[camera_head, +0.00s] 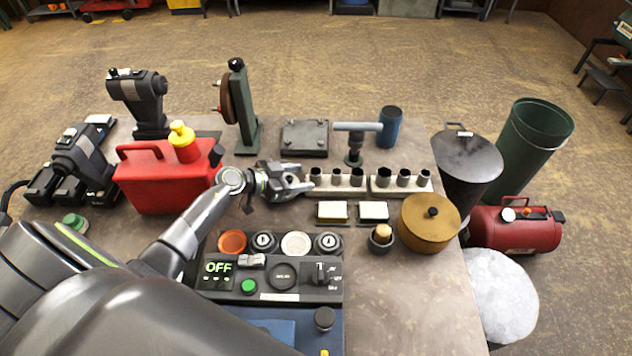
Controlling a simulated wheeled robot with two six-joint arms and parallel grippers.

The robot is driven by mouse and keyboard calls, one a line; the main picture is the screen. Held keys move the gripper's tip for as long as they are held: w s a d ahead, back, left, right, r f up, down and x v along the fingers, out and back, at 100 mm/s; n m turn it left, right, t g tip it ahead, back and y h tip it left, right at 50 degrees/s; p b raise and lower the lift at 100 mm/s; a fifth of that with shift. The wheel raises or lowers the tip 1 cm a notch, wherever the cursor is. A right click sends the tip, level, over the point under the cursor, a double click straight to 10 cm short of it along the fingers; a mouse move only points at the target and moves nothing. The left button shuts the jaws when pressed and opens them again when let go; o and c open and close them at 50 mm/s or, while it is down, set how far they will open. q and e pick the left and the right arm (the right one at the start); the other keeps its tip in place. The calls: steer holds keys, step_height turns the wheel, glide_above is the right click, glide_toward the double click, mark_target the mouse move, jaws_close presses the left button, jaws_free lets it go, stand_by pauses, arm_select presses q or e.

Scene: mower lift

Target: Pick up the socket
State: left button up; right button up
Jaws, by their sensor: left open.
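Several dark grey sockets stand upright in a row on two pale rails, a left rail (345,188) and a right rail (400,188), in the middle of the workbench. The leftmost socket (316,175) is nearest to my left gripper (303,182). My left gripper reaches in from the left, open, with its fingertips close to the left end of the left rail. I see nothing between its fingers. Whether a fingertip touches the rail or the leftmost socket, I cannot tell. My right gripper is not in view.
A red fuel can (165,180) with a yellow cap stands left of the gripper. Behind are a green stand (245,110) and a grey plate (304,139). A brass-coloured round tin (428,222) is at right. A control panel (270,280) lies in front.

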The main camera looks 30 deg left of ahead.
mark_target(311, 180)
arm_select(q)
steer(key=shift+w+d+f, duration=0.1)
steer(key=shift+w+d, duration=0.1)
steer(key=b+x, duration=0.3)
steer(key=shift+w+d+f+b, duration=0.15)
steer(key=shift+w+f+b, duration=0.1)
steer(key=shift+b, duration=0.1)
steer(key=shift+w+d+b, duration=0.3)
steer(key=shift+w, duration=0.1)
steer(key=c, duration=1.1)
